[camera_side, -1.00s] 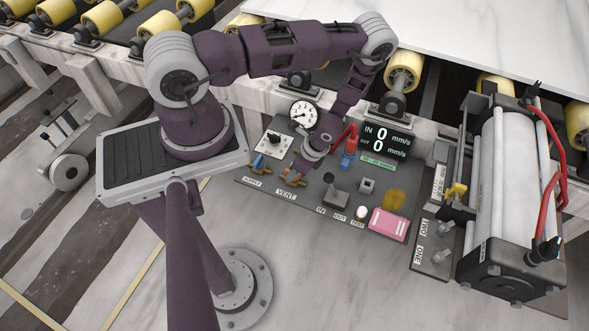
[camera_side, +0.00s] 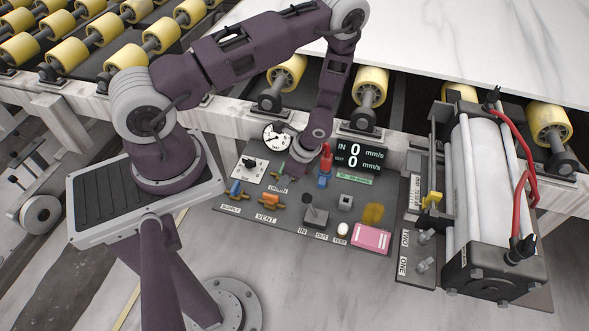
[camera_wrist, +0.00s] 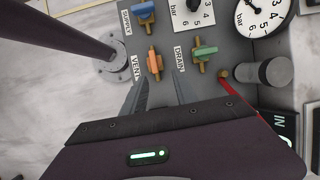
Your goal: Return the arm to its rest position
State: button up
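My gripper (camera_side: 292,170) hangs above the dark control panel (camera_side: 275,228), near the pressure gauge and the drain valve. In the wrist view my gripper (camera_wrist: 161,76) shows two fingers apart with nothing between them. The orange-handled vent valve (camera_wrist: 154,61) lies just beyond the fingertips in that view, and the green-handled drain valve (camera_wrist: 205,52) is to their right. The blue-handled supply valve (camera_wrist: 145,10) is at the top. I see no contact between the fingers and any valve. My arm is bent, its elbow high over the conveyor edge.
A round gauge (camera_side: 276,135) and a display (camera_side: 360,156) reading 0 and 0 stand at the panel's back. A black lever (camera_side: 315,212) and a pink block (camera_side: 371,238) are toward its front. A large white cylinder (camera_side: 497,180) with red hoses stands right. Yellow rollers (camera_side: 370,87) line the back.

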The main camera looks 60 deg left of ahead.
jog(key=w+d+r+n+t, duration=0.2)
jog(key=w+r+n, duration=0.1)
jog(key=r, duration=1.1)
jog(key=w+d+r+n+t, duration=0.2)
jog(key=w+r, duration=0.1)
jog(key=r, duration=1)
jog(key=s+d+r+n+t+h, duration=0.1)
jog(key=s+d+r, duration=0.3)
jog(key=s+r, duration=0.4)
jog(key=s+d+r+n+t+h, duration=0.2)
jog(key=s+d+r+t, duration=0.1)
jog(key=s+r, duration=0.6)
jog(key=shift+d+n, duration=0.4)
jog(key=shift+d, duration=0.1)
